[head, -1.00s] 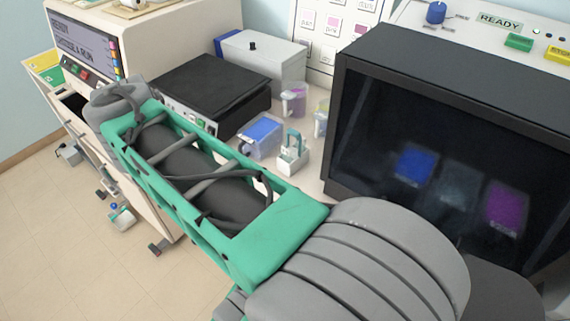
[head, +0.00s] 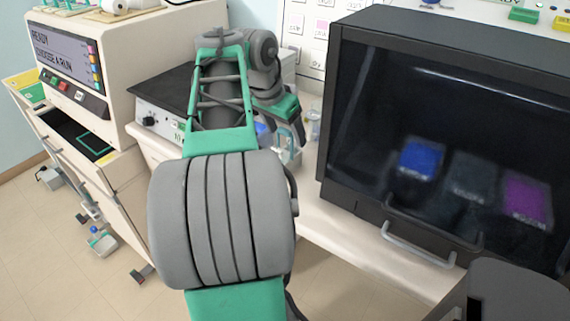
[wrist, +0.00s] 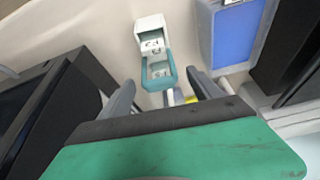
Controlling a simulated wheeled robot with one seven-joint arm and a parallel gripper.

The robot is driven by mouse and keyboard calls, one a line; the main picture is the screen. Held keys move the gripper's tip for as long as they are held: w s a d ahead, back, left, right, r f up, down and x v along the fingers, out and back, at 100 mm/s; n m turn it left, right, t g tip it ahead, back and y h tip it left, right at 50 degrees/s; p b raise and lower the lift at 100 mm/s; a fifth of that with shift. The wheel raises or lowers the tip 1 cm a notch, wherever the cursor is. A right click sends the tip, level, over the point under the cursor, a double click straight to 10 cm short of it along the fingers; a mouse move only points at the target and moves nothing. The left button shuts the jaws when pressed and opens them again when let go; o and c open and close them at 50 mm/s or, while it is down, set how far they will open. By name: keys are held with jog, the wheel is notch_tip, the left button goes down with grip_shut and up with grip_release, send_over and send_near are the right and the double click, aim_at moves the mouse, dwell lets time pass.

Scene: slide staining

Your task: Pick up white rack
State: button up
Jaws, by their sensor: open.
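The small white rack (wrist: 150,32) with a teal handle (wrist: 158,76) stands on the bench in the wrist view. In the head view the rack (head: 287,157) is mostly hidden behind my arm and gripper. My gripper (wrist: 160,80) is open, with one finger on each side of the teal handle's end in the picture. The fingers appear apart from the rack, and nothing is held between them. How high they are above the bench I cannot tell.
A blue-filled container (wrist: 236,38) stands right of the rack in the wrist view. A large black cabinet (head: 450,120) with a dark window and front handle stands to the right in the head view. A black-topped device (head: 165,95) is left of my arm.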

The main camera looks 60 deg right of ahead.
jog(key=shift+c, duration=0.5)
grip_shut()
jog(key=shift+r, duration=0.1)
